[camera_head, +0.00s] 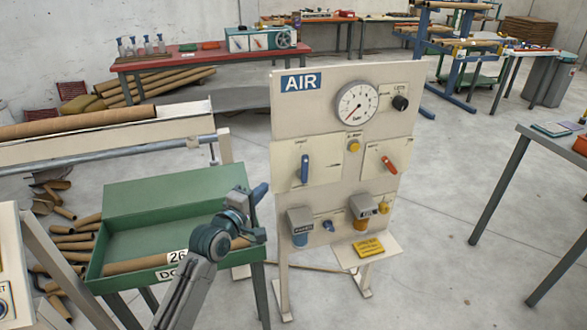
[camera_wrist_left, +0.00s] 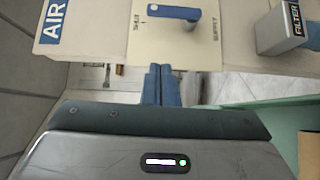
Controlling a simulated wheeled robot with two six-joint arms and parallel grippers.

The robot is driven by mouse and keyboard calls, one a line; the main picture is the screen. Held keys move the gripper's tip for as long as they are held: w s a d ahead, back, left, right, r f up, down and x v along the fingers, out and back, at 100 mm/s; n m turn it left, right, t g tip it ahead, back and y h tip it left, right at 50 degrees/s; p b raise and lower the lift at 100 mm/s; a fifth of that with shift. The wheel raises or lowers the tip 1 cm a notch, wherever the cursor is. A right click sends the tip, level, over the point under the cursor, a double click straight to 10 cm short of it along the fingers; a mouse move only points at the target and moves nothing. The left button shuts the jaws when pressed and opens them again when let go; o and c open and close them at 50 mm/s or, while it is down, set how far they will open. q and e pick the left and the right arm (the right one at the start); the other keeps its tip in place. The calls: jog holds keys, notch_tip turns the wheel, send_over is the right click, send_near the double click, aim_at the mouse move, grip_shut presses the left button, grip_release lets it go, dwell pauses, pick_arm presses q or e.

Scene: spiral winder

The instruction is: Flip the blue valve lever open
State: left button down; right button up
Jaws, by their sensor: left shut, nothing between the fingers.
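The blue valve lever (camera_head: 305,169) stands upright on a cream plate (camera_head: 322,163) at the left of the AIR panel (camera_head: 338,112). In the left wrist view the blue lever (camera_wrist_left: 174,12) lies across the top of the picture, between the printed words SHUT and SUPPLY. My left gripper (camera_head: 261,191) is shut and empty, left of and below the lever in the head view. In the left wrist view its blue fingertips (camera_wrist_left: 161,70) point toward the lever's plate, with a visible gap to the lever. My right gripper is not in view.
A red-orange lever (camera_head: 389,164) is on the panel's right plate. Filter units (camera_head: 300,226) and a small blue handle (camera_head: 327,224) sit below. A green open box (camera_head: 150,204) is under my left arm. A table (camera_head: 555,146) stands at right, with clear floor between.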

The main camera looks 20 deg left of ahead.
pick_arm(q)
jog(key=shift+w+r, duration=0.1)
dwell(0.3)
send_near(305, 169)
jog(key=w+a+r, duration=0.2)
jog(key=w+a, duration=0.2)
jog(key=w, duration=0.1)
jog(key=shift+w+d+f+p, duration=0.1)
jog(key=shift+w+d+p, duration=0.35)
jog(key=shift+d, duration=0.4)
jog(key=shift+w+d+p, duration=0.4)
jog(key=shift+w+d, duration=0.05)
jog(key=shift+d, duration=0.4)
